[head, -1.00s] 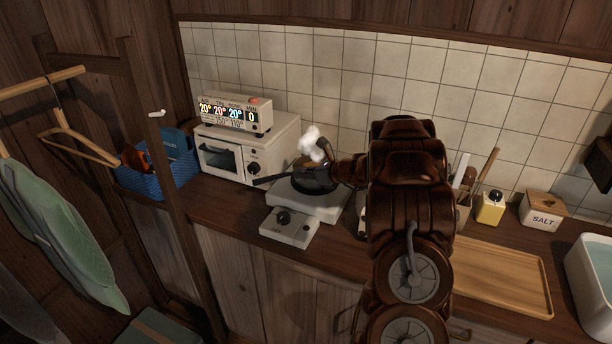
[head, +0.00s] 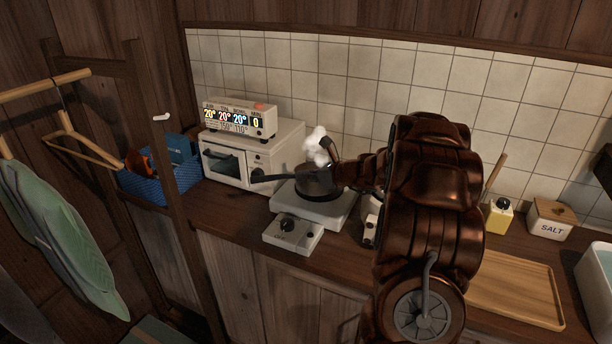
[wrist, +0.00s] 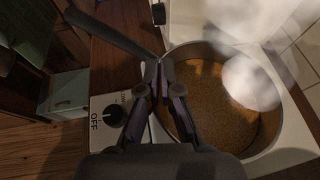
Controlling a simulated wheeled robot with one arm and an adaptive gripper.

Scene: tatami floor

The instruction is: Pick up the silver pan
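The silver pan (head: 316,184) is at the stove's burner in the head view, with its dark handle (head: 272,178) pointing left. In the wrist view the pan (wrist: 273,128) has a grey rim and grainy brown contents, with white steam above. Its handle (wrist: 112,34) runs to the upper left. My gripper (wrist: 161,65) reaches in from below in the wrist view. Its fingertips are close together at the handle's base by the rim, and the gripper looks shut there. In the head view my arm hides most of it. I cannot tell whether the pan is clear of the burner.
The white stove (head: 330,212) has a knob marked OFF (wrist: 117,116). A toaster oven (head: 245,160) stands left of the pan, beside a blue basket (head: 160,182). A wooden tray (head: 515,290), yellow container (head: 499,217) and salt box (head: 549,220) are on the right.

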